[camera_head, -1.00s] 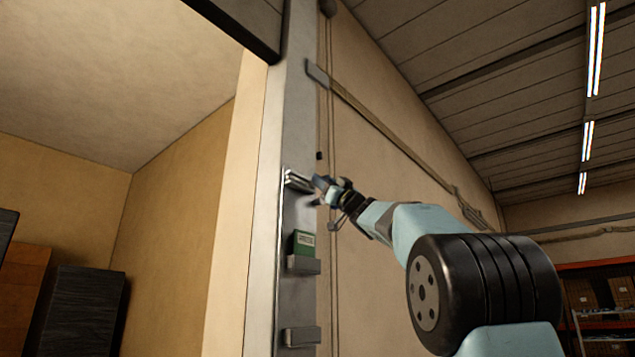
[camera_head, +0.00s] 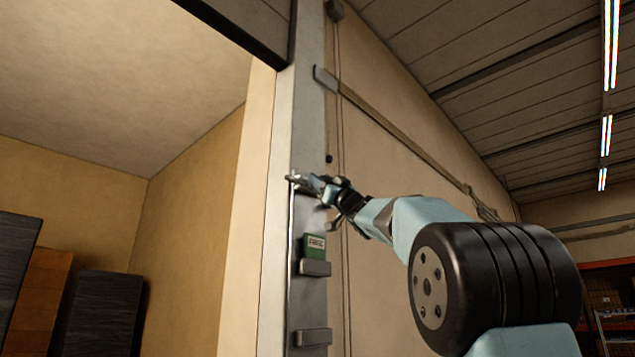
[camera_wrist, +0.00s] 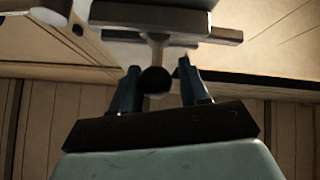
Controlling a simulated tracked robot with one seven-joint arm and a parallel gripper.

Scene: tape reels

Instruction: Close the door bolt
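The metal door bolt (camera_head: 297,180) sits on the grey door post, at the height of my gripper. In the wrist view a round dark knob (camera_wrist: 155,80) on a pale stem hangs below flat metal bars (camera_wrist: 170,32). My gripper (camera_head: 318,187) reaches the bolt from the right in the head view. In the wrist view its two blue fingers are apart, one on each side of the knob. A gap shows on the right of the knob; contact on the left is unclear. The gripper hides part of the bolt in the head view.
A green box (camera_head: 314,245) stands on a small bracket (camera_head: 315,268) on the post below the bolt. Another bracket (camera_head: 314,337) is lower. The doorway is open on the left, with dark panels (camera_head: 104,315) inside. A wall rail (camera_head: 400,133) runs at the upper right.

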